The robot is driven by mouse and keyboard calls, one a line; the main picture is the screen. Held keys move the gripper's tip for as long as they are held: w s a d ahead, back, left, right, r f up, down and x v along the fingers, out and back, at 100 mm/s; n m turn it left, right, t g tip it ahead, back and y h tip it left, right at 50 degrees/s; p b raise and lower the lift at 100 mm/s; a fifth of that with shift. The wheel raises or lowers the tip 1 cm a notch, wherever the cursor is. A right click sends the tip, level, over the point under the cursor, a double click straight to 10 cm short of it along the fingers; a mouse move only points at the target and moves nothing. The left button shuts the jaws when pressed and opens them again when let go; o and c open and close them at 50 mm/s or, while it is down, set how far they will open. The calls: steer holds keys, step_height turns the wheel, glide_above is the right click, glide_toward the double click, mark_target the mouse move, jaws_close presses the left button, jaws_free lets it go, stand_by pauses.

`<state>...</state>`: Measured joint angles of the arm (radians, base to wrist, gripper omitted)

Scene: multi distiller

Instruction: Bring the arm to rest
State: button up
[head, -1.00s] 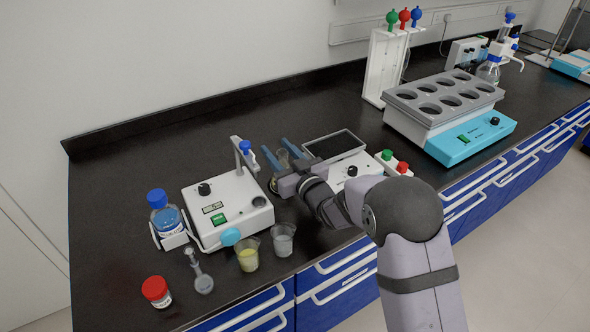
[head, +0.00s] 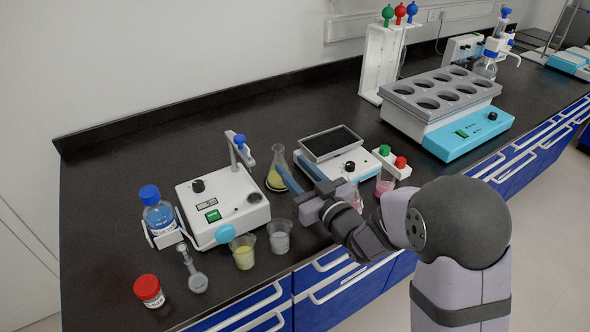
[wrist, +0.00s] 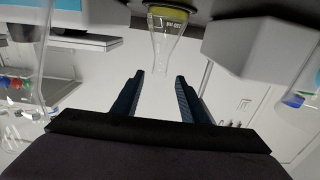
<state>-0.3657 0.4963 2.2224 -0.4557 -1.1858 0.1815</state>
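My gripper (head: 292,166) is over the bench between the stirrer and the balance. Its two blue fingers are apart, with nothing between them, and it also shows open in the wrist view (wrist: 160,78). A conical flask (head: 277,168) with yellow liquid stands on the bench just left of the fingertips. In the wrist view the flask (wrist: 166,32) appears upside down beyond the fingertips, with a gap to them. My forearm and wrist hide part of the bench front.
The stirrer (head: 222,203) is at left and the balance (head: 331,145) behind my gripper. Two beakers (head: 243,251) (head: 280,237), a round flask (head: 195,274) and a red-capped jar (head: 149,290) stand near the front edge. A pink beaker (head: 385,184) is close to my wrist.

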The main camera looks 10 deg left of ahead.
steer(key=shift+r, duration=0.15)
steer(key=w+d+r+n+h+b, duration=0.1)
steer(key=w+d+r+n+h, duration=0.25)
steer(key=d+r, duration=0.2)
steer(key=d+f+m+g+h+p, duration=0.15)
steer(key=d+m+h+p, duration=0.45)
steer(key=d, duration=0.9)
steer(key=s+d+f+m+g+h+p, duration=0.3)
steer(key=s+d+f+g+h, duration=0.15)
steer(key=s+d, duration=0.65)
steer(key=s+a+f+m+g+y+p, duration=0.1)
steer(key=s+g, duration=0.5)
steer(key=s, duration=1.3)
steer(key=shift+a+f+m+g+p, duration=0.4)
steer(key=shift+a+f+m+p, duration=0.15)
steer(key=shift+m+p, duration=0.7)
